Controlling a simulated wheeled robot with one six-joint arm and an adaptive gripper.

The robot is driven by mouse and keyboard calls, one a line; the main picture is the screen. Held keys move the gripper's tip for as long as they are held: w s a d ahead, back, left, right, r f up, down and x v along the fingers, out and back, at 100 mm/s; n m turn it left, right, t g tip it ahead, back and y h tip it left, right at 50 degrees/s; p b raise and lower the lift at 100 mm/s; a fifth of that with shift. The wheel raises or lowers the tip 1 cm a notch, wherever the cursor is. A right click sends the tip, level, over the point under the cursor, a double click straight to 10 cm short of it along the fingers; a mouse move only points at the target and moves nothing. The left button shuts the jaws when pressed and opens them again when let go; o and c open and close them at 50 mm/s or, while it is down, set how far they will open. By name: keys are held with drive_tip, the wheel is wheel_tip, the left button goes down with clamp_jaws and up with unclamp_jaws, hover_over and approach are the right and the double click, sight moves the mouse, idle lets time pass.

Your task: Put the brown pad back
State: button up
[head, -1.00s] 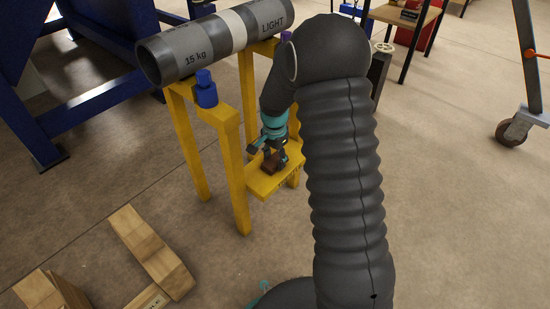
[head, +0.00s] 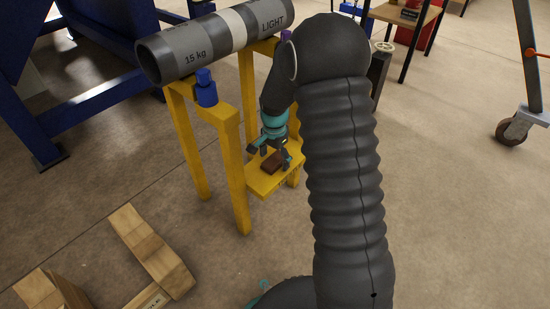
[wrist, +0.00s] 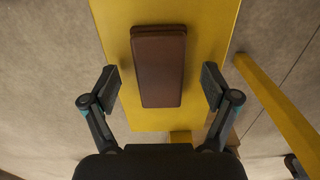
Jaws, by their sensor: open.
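The brown pad (head: 274,162) lies on the yellow shelf (head: 262,185) of the pipe stand. In the wrist view the brown pad (wrist: 158,68) lies flat on the yellow surface (wrist: 214,40), lengthwise between my fingers. My gripper (head: 271,150) is just above the pad, pointing down. In the wrist view my gripper (wrist: 161,88) is open, with one finger on each side of the pad and a gap on both sides. My arm hides part of the stand's right side.
A grey pipe (head: 215,40) marked 15 kg and LIGHT rests across the yellow stand (head: 232,165) above the shelf. A blue piece (head: 206,90) sits on the stand's top. Wooden blocks (head: 150,250) lie on the floor at the lower left. Open floor is at the right.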

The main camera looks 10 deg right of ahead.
sight(275, 159)
drive_tip(key=shift+r, duration=0.1)
drive_tip(key=shift+r+p, duration=2.45)
drive_tip(key=shift+r, duration=1)
